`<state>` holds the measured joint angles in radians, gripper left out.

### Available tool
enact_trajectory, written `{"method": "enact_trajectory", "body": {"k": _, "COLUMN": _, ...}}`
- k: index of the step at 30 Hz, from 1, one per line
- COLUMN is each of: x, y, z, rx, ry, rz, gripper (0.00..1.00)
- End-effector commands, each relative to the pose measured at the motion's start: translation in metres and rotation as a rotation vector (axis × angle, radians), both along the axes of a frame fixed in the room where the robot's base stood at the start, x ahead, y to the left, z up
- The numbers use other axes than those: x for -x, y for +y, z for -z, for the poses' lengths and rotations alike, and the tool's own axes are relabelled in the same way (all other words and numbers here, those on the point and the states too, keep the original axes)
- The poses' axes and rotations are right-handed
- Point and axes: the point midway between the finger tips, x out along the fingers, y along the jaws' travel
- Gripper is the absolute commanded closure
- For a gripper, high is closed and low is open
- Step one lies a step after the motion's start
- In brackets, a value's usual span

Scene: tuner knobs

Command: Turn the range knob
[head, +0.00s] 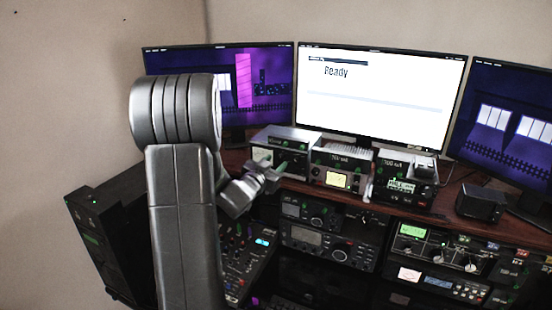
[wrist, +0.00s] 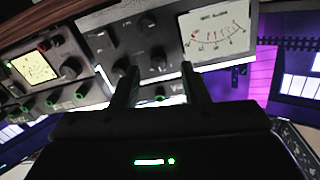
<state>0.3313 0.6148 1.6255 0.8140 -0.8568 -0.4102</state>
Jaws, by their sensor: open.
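A tuner box (head: 300,135) stands at the left end of the desk shelf, partly hidden by my gripper (head: 274,172). In the wrist view, the tuner's grey front panel (wrist: 112,30) carries several dark knobs and a white needle meter (wrist: 216,35). My gripper (wrist: 160,78) is open, its two dark fingers apart and pointing at the panel. A dark knob (wrist: 158,60) shows between the fingers; I cannot tell if they touch it. Other knobs (wrist: 147,20) sit further along the panel. The labels are too small or blurred to tell which is the range knob.
Two more radio units, one with a yellow meter (head: 341,180) and one with a lit display (head: 401,187), stand to the right. Three monitors, the middle one white (head: 380,100) reading "Ready", stand behind. Racked equipment (head: 330,243) fills the space below the shelf.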

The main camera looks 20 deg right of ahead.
Motion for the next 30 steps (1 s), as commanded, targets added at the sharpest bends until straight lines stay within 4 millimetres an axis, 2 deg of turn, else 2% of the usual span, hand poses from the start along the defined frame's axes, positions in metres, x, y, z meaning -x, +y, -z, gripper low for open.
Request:
{"method": "enact_trajectory", "body": {"k": 6, "x": -0.010, "y": -0.014, "z": 0.000, "rx": -0.002, "ry": 0.000, "rz": 0.001, "gripper": 0.59}}
{"method": "enact_trajectory", "body": {"k": 15, "x": -0.012, "y": -0.016, "z": 0.001, "rx": -0.001, "ry": 0.001, "rz": 0.000, "gripper": 0.59}}
{"method": "enact_trajectory", "body": {"k": 16, "x": -0.012, "y": -0.016, "z": 0.000, "rx": -0.001, "ry": 0.001, "rz": 0.000, "gripper": 0.61}}
{"method": "enact_trajectory", "body": {"k": 22, "x": -0.012, "y": -0.015, "z": 0.000, "rx": -0.001, "ry": 0.001, "rz": 0.000, "gripper": 1.00}}
{"method": "enact_trajectory", "body": {"k": 30, "x": -0.012, "y": -0.015, "z": 0.001, "rx": -0.012, "ry": -0.016, "rz": 0.000, "gripper": 1.00}}
